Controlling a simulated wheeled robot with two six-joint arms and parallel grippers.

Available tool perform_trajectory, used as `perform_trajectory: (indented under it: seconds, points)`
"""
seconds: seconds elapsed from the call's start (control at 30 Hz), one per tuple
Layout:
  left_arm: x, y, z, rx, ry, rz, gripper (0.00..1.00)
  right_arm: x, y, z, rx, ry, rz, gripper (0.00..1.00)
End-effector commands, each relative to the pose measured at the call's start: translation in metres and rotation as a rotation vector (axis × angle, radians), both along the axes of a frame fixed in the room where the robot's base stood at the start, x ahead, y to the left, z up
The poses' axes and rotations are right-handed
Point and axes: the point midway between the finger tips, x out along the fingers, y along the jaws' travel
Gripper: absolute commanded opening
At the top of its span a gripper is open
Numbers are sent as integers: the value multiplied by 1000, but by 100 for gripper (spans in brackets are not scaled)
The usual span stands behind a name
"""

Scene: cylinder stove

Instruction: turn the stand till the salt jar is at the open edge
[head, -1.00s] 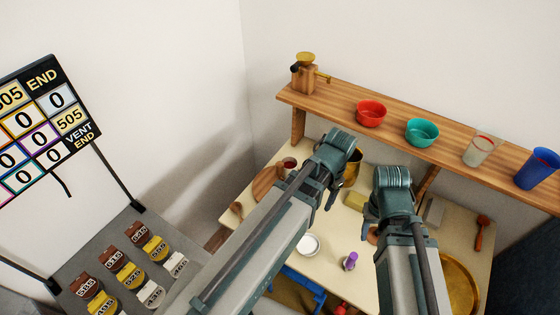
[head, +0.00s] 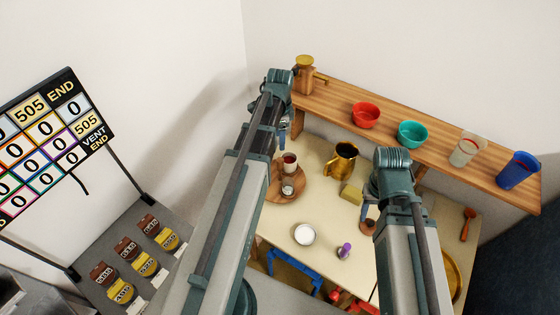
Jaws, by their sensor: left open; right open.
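The stand is a round wooden turntable (head: 291,205) on the left side of the cream table, its left part hidden behind my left arm. On it stand a pale cup with dark red contents (head: 290,160) and, in front, a small clear jar with greyish contents (head: 288,187). I cannot tell for sure which is the salt jar. My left gripper (head: 282,142) is open, above and behind the stand, apart from the cups. My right gripper (head: 368,222) is open over the table's middle right, away from the stand.
A brass pitcher (head: 341,160) and a yellow block (head: 351,194) stand right of the stand. A white bowl (head: 304,234) and a purple-topped bottle (head: 344,251) are in front. A wooden shelf (head: 440,145) with bowls and cups runs along the back.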

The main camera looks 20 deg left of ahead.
Motion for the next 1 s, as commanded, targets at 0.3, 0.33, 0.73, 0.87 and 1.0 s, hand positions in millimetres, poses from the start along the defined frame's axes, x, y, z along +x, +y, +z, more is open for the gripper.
perform_trajectory:
  seconds: [0.3, 0.33, 0.73, 0.87, 1.0]
  points:
    - [0, 0, -46, 0, 0, 0, 66, 0, 0, -46, 0, 0, -2, 50]
    - [0, 0, -51, 0, 0, 0, 66, 0, 0, -51, 0, 0, -2, 50]
    - [0, 0, -107, 0, 0, 1, 66, 0, 0, -107, 0, 0, -2, 50]
    - [0, 0, -121, 0, 0, 1, 66, 0, 0, -121, 0, 0, -2, 50]
    - [0, 0, -128, 0, 0, 1, 66, 0, 0, -128, 0, 0, -2, 50]
